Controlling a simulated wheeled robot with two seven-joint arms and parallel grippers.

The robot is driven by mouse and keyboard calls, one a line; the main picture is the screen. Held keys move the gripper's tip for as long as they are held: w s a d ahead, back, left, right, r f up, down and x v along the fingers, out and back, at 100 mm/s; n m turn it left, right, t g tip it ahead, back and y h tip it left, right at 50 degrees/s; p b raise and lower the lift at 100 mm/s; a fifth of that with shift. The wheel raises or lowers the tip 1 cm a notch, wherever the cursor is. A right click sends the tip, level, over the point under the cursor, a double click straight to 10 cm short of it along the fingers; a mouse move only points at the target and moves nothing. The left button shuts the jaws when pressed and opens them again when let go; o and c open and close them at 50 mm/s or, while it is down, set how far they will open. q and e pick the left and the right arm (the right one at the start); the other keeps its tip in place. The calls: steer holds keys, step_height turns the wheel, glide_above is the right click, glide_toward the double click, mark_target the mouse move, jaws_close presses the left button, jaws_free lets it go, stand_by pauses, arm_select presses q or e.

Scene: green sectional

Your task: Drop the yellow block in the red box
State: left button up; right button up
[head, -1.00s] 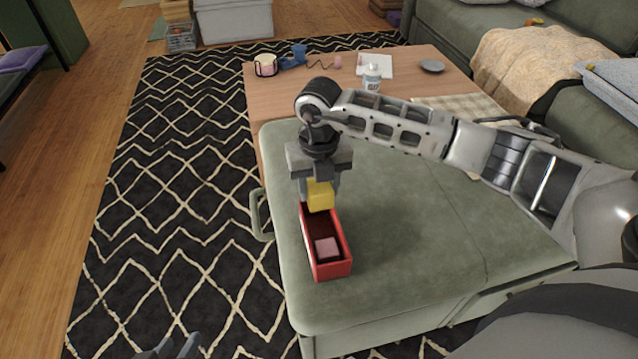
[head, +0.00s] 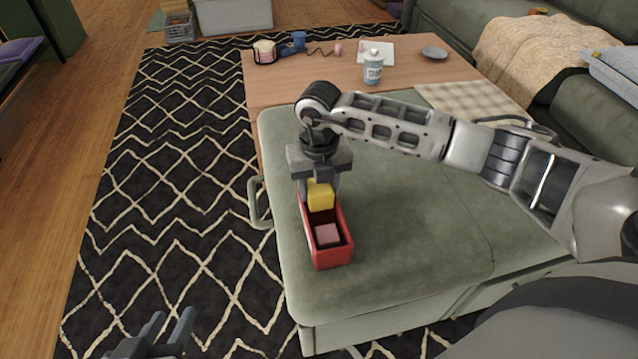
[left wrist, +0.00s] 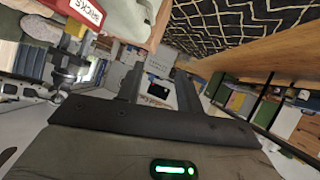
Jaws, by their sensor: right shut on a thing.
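The red box (head: 334,257) stands on the green ottoman (head: 400,230). A pink block (head: 327,235) lies inside its near part. My right gripper (head: 320,188) is shut on the yellow block (head: 321,196) and holds it over the far end of the box. In the head view I cannot tell whether the block's underside is below the rim. My left gripper (head: 170,329) is at the lower left, over the rug, away from the box. Its fingers are apart with nothing between them; they also show in the left wrist view (left wrist: 160,88). The red box's lettered side (left wrist: 85,12) shows there too.
The ottoman is clear to the right of the box, under my right arm.

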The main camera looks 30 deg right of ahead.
arm_select(q)
steer(key=shift+r, duration=0.1)
arm_select(e)
steer(key=o, duration=1.1)
steer(key=shift+c, duration=0.2)
arm_select(q)
steer(key=shift+s+a+f+g+y+p, duration=0.15)
steer(key=shift+a+f+g+y+p, duration=0.15)
steer(key=shift+f+g+p, duration=0.45)
steer(key=shift+s+a+f+g+y+p, duration=0.2)
steer(key=shift+f+p, duration=0.25)
steer(key=shift+p, duration=0.65)
arm_select(e)
step_height(320, 180, up, 16)
